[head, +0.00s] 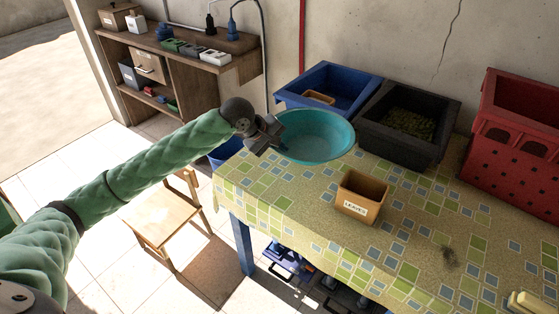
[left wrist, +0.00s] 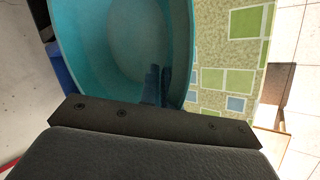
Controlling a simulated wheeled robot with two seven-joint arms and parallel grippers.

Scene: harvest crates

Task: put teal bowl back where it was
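The teal bowl (head: 325,130) is at the table's far left, in front of the blue crate, and looks roughly level. My left gripper (head: 270,139) is at the bowl's left rim and looks shut on it; the fingertips are mostly hidden. The left wrist view shows the bowl's inside (left wrist: 95,55) right in front of the gripper (left wrist: 155,88), with a dark finger-like shape or shadow there. I cannot tell whether the bowl's base touches the table. My right gripper is not in view.
The table (head: 405,235) has a tiled-pattern cloth. A small labelled box (head: 358,208) stands right of the bowl. Behind are a blue crate (head: 345,78), a black crate (head: 395,148) with green contents and a red crate (head: 500,150). A wooden stool (head: 163,215) stands left. The front middle is clear.

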